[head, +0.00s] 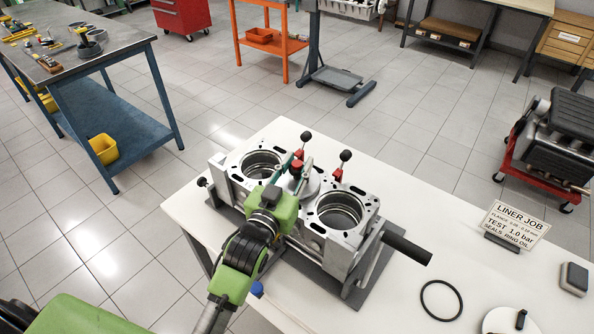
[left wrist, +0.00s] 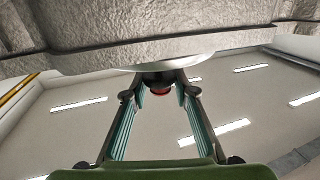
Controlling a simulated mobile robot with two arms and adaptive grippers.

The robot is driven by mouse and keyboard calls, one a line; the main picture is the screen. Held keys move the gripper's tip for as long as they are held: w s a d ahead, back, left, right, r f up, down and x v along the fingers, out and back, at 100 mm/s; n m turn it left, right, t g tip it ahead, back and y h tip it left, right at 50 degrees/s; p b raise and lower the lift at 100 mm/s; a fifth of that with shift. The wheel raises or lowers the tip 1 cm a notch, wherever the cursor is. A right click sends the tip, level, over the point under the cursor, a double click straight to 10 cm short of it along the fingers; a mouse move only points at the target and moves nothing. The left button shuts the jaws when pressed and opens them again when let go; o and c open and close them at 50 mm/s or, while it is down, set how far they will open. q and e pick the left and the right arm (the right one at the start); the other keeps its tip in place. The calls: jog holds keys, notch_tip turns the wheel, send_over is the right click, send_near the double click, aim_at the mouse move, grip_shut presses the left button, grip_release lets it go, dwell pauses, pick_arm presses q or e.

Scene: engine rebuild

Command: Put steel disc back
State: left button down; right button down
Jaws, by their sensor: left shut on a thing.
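The engine block (head: 317,240) stands on the white table with two round bores open upward. A pale round disc (head: 313,186), apparently the steel disc, shows between the bores, partly behind my gripper. My left gripper (head: 297,168) is over the middle of the block, shut on the disc's knob. In the left wrist view, the fingers (left wrist: 160,92) close around a dark knob with a red part (left wrist: 161,90), and the disc's shiny edge (left wrist: 140,64) shows just above. I cannot tell whether the disc touches the block. My right gripper is out of view.
Two black-balled levers (head: 345,156) rise from the block. A black bar (head: 407,248) sticks out at its right.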

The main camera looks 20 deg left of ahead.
pick_arm(q)
jog(key=s+a+r+p, duration=0.2)
jog(key=s+r, duration=0.4)
jog(key=s+a+r+p, duration=0.2)
jog(key=s+a+r, duration=0.1)
jog(key=s+r, duration=0.35)
jog(key=s+d+f+y+b, duration=0.1)
jog(key=s+d+f+b, duration=0.2)
jog(key=f, duration=0.5)
jog(key=s+f, duration=0.2)
jog(key=s, duration=0.4)
jog(key=shift+f+n+b, duration=0.15)
jog(key=shift+n+b, duration=0.15)
jog(key=shift+n, duration=0.1)
jog(key=w+a+r+h+p, duration=0.1)
jog(key=w+a+r+p, duration=0.1)
jog(key=w+r, duration=0.6)
jog(key=shift+w+a+r+m+p, duration=0.2)
jog(key=shift+a+r+m+p, duration=0.2)
jog(key=shift+r+p, duration=0.4)
